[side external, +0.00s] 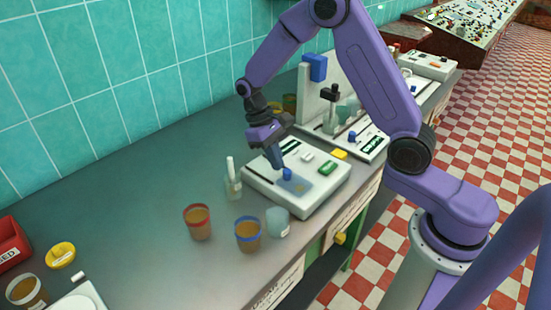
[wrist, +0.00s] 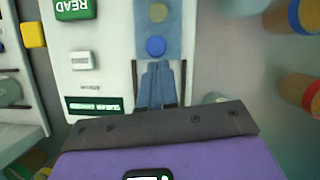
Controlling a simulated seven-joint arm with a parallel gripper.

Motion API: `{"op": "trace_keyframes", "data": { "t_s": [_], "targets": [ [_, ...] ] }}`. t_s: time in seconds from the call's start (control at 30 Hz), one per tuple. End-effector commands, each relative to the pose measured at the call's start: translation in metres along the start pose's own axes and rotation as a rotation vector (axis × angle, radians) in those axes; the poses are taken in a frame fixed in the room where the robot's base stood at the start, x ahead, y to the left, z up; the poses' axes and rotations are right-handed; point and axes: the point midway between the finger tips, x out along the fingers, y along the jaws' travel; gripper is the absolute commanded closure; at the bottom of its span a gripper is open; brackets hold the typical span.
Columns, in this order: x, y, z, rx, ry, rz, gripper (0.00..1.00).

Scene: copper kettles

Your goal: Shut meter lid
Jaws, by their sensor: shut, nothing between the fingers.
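The meter (side external: 315,200) is a white box on the bench, with a green READ button, which also shows in the wrist view (wrist: 75,8). On its top lies a flat blue-grey lid area (wrist: 172,28) with a round blue knob (wrist: 156,46) and a yellowish disc (wrist: 157,12). I cannot tell whether the disc is under the lid or uncovered. Dark rails run along both sides near my fingers. My gripper (wrist: 158,66) is shut and empty, its fingertips right beside the knob; contact is unclear. In the side view my gripper (side external: 282,168) points down at the knob (side external: 287,174).
A glass bottle (side external: 233,188) and several cups, including a red-rimmed one (side external: 198,222) and a blue-rimmed one (side external: 248,235), stand beside the meter. Another white instrument (side external: 362,142) stands behind it, with a yellow block (side external: 340,154) nearby. The bench's left middle (side external: 110,190) is clear.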

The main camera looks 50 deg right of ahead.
Motion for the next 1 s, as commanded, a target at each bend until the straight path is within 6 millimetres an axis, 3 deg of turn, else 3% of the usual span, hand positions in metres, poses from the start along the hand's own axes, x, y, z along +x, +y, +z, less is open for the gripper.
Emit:
{"op": "trace_keyframes", "data": {
  "t_s": [0.23,0.6,1.0],
  "targets": [
    [0.0,0.0,0.001,0.0,0.0,0.0,1.0],
    [0.01,-0.003,0.024,0.001,-0.005,0.0,1.0],
    [0.011,-0.003,0.023,0.0,-0.016,0.0,1.0]
  ]
}}
